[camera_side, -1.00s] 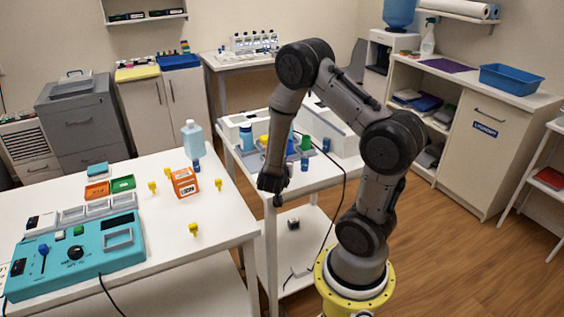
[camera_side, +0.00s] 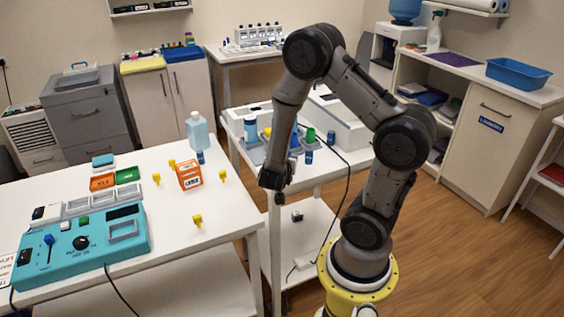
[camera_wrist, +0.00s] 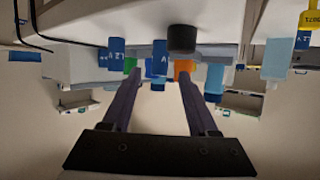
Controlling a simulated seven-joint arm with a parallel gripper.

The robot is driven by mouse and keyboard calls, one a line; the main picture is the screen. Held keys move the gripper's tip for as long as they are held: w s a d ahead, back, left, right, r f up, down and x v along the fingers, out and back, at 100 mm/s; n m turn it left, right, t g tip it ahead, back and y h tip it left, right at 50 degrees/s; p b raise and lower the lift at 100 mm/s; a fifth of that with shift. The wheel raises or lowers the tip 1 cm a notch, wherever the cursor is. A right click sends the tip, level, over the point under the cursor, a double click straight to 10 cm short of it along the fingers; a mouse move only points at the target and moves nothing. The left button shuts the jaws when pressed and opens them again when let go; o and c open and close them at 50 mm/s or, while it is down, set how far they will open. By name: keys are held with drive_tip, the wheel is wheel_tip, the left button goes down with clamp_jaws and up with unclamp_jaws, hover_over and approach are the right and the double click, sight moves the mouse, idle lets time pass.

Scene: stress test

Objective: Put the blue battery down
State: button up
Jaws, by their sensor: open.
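Several blue batteries are in view. One blue battery (camera_side: 308,157) stands upright on the white cart's front area, right of my gripper (camera_side: 277,182). Another blue battery (camera_side: 200,157) stands on the left table by the pale-blue bottle (camera_side: 198,131). In the wrist view, one blue battery (camera_wrist: 160,57) shows in the gap between my fingertips (camera_wrist: 159,75), apparently beyond them, and another blue battery (camera_wrist: 117,53) shows left of them. My gripper is open, and I see nothing held. I cannot tell which battery the task means.
The white cart (camera_side: 245,150) carries a grey tray with bottles and a green cylinder (camera_side: 310,135). A black cable runs down past it. The left table holds an orange box (camera_side: 188,174), yellow pieces and a teal device (camera_side: 80,246). The table's front right is clear.

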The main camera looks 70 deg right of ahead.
drive_tip(key=w+a+r+n+t+y, duration=0.3)
drive_tip(key=a+r+y, duration=0.1)
drive_tip(key=a, duration=0.4)
drive_tip(key=w+a+r+n+t+y, duration=0.2)
drive_tip(key=w+a+r+y, duration=0.15)
drive_tip(key=a, duration=0.55)
drive_tip(key=w+a+r+n+t+y, duration=0.3)
drive_tip(key=a+r+y, duration=0.2)
drive_tip(key=a, duration=0.3)
drive_tip(key=s+a+r+n+g+y, duration=0.25)
drive_tip(key=s+a+n, duration=0.2)
drive_tip(key=s, duration=0.45)
drive_tip(key=s+d+n+g+h, duration=0.1)
drive_tip(key=s+d+n+g, duration=0.1)
drive_tip(key=s, duration=0.7)
drive_tip(key=shift+s+d+r+n+h, duration=0.25)
drive_tip(key=shift+d+n, duration=0.4)
drive_tip(key=shift+d, duration=0.4)
drive_tip(key=shift+w+g, duration=0.1)
drive_tip(key=shift+g, duration=0.15)
